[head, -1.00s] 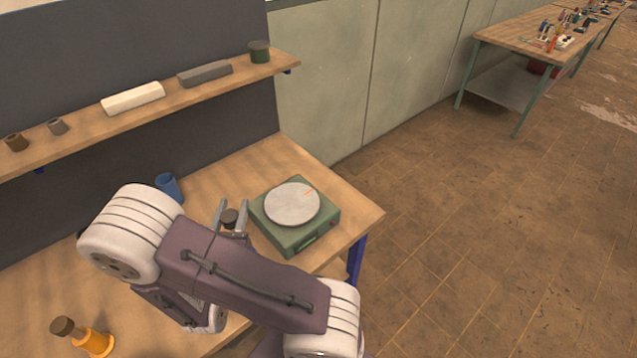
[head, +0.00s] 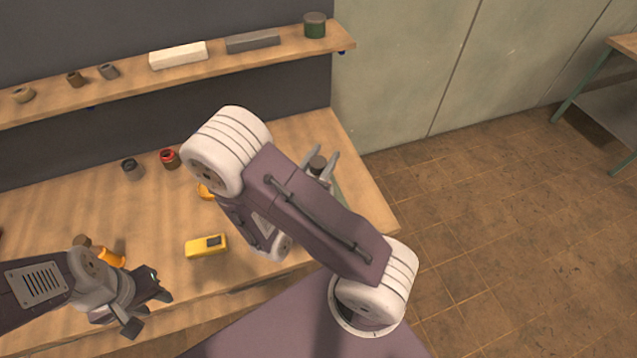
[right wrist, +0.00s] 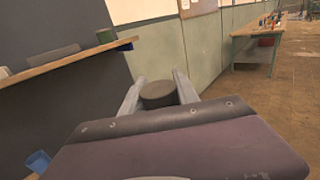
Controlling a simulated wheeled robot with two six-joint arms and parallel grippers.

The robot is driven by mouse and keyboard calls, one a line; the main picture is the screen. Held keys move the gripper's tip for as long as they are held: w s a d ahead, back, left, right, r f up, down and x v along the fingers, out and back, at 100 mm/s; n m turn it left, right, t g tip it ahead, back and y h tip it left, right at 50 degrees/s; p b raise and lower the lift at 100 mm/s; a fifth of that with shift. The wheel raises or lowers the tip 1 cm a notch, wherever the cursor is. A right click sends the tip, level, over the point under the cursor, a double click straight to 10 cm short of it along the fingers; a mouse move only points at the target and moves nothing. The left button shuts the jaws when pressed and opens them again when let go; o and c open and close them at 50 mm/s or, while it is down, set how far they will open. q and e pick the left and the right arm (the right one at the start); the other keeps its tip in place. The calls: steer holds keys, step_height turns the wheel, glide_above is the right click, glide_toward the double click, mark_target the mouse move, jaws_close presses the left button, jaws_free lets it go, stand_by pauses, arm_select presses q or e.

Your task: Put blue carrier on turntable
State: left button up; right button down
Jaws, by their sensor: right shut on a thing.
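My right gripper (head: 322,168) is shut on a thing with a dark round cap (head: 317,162). The cap also shows between the fingers in the right wrist view (right wrist: 158,90). My left gripper (head: 150,312) is open and empty near the bench's front edge.
An orange dark-topped piece (head: 110,257) is partly behind my left arm. A yellow box (head: 206,245), a red-rimmed cup (head: 169,159) and a dark cup (head: 131,169) are on the bench (head: 60,200). A blue thing (right wrist: 38,161) shows at lower left in the right wrist view. A shelf (head: 130,84) runs behind.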

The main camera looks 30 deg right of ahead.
steer(key=w+d+f+b, duration=0.2)
steer(key=w+f+b, duration=0.4)
steer(key=w+f, duration=0.3)
steer(key=shift+w+d+b, duration=0.15)
steer(key=shift+w+b, duration=0.2)
steer(key=shift+w, duration=0.9)
steer(key=c, duration=1.3)
jaws_free()
steer(key=shift+f, duration=0.2)
steer(key=o, duration=0.4)
